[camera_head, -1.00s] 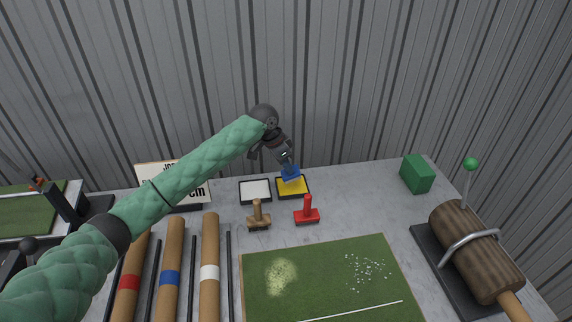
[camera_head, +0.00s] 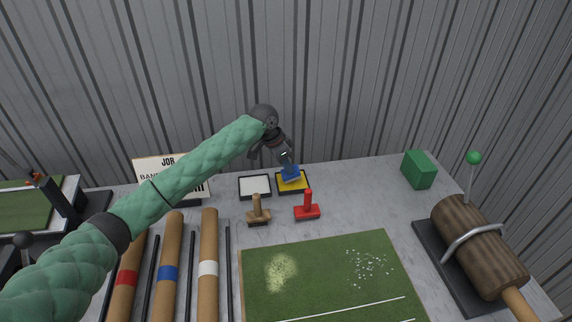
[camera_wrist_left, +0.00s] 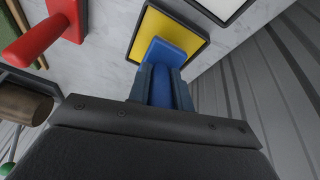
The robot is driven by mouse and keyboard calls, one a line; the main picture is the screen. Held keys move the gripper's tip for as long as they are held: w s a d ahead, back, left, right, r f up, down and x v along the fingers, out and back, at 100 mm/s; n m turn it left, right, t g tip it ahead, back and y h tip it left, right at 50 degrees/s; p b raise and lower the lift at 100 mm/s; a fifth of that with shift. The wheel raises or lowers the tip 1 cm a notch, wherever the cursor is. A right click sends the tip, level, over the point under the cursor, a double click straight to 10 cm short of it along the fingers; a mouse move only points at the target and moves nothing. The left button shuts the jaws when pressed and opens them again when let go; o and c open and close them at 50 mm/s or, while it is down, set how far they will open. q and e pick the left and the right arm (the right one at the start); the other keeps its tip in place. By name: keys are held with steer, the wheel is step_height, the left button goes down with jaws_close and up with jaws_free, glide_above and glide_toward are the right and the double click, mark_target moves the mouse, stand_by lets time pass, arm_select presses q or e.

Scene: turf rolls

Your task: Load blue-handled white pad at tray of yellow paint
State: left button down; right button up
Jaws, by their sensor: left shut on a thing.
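My left gripper (camera_head: 287,164) is shut on the blue handle of the blue-handled pad (camera_head: 291,174). In the left wrist view the blue pad (camera_wrist_left: 165,50) stands between my fingers (camera_wrist_left: 162,82), in front of the yellow paint tray (camera_wrist_left: 148,28). The pad's white face is hidden, so I cannot tell whether it touches the paint. My right gripper is not in view.
A tray of white paint (camera_head: 255,186) stands just left of the yellow one. A wooden-handled stamp (camera_head: 258,211) and a red-handled stamp (camera_head: 307,207) stand in front. A green turf (camera_head: 320,280) lies nearer, with a log roller (camera_head: 475,245) and green block (camera_head: 419,170) at right.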

arm_select(q)
steer(key=shift+f, duration=0.45)
stand_by(1.0)
steer(key=shift+f+p, duration=0.15)
steer(key=shift+p, duration=0.2)
stand_by(2.0)
steer(key=shift+r+p, duration=2.95)
steer(key=shift+r, duration=0.65)
